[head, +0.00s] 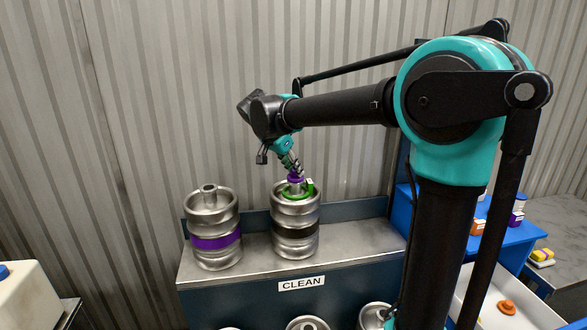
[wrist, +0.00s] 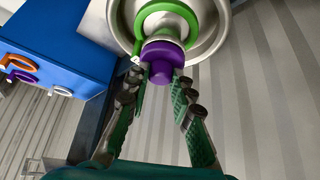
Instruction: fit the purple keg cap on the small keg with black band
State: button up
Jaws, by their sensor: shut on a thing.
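The small keg with black band (head: 295,232) stands upright on the shelf marked CLEAN. A green ring (head: 309,189) sits around its neck; the ring also shows in the wrist view (wrist: 183,12). The purple keg cap (head: 295,179) is at the top of the neck. In the wrist view the purple cap (wrist: 163,62) lines up with the neck, touching it or very near; I cannot tell if it is seated. My gripper (head: 292,169) comes down from above, its fingertips (wrist: 163,80) shut on the cap.
A keg with a purple band (head: 214,242) stands to the left on the same shelf (head: 255,262). More kegs (head: 307,323) stand below. A blue rack (head: 515,236) with small coloured caps is at the right. A white tray (head: 480,300) holds an orange piece (head: 506,307).

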jog(key=o, duration=0.9)
jog(key=shift+f, duration=0.1)
jog(key=shift+o, duration=0.2)
jog(key=v, duration=1.2)
